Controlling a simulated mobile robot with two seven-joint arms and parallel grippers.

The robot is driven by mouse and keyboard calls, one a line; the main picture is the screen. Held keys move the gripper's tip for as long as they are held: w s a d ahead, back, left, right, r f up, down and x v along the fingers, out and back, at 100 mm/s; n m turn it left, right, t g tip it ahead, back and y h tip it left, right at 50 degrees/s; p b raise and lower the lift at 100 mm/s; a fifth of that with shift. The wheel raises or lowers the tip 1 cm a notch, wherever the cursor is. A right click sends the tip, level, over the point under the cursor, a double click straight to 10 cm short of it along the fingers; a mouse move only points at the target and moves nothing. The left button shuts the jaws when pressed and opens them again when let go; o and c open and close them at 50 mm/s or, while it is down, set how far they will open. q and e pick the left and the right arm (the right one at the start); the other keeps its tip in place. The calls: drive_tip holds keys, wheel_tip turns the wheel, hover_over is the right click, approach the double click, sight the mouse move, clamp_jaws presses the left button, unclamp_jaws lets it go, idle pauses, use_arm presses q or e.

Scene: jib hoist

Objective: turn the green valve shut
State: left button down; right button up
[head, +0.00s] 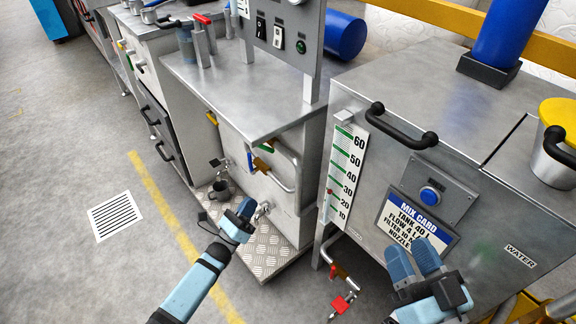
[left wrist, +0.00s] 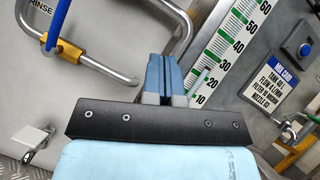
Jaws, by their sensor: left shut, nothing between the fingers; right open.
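A small green part (head: 265,148), which looks like the green valve's handle, shows just under the bench edge in the head view. It is too small to tell how far it is turned, and I cannot make it out in the left wrist view. My left gripper (head: 246,208) is shut and empty, below and left of the green part and apart from it. Its closed blue fingers (left wrist: 165,77) show in the left wrist view before the grey panel. My right gripper (head: 413,260) is open and empty in front of the grey tank.
A bent pipe (head: 297,172) sticks out under the bench, beside a blue lever (head: 250,162) with a yellow fitting. A red-handled valve (head: 340,303) hangs below the tank.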

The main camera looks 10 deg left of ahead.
sight(265, 148)
use_arm(q)
drive_tip(key=w+d+r+b, duration=0.2)
drive_tip(key=w+r, duration=0.7)
drive_tip(key=shift+d, duration=0.35)
use_arm(e)
drive_tip(key=shift+a+f+g, duration=0.15)
drive_tip(key=shift+f+g, duration=0.35)
drive_tip(key=shift+f, duration=0.85)
drive_tip(key=shift+s+r, duration=0.1)
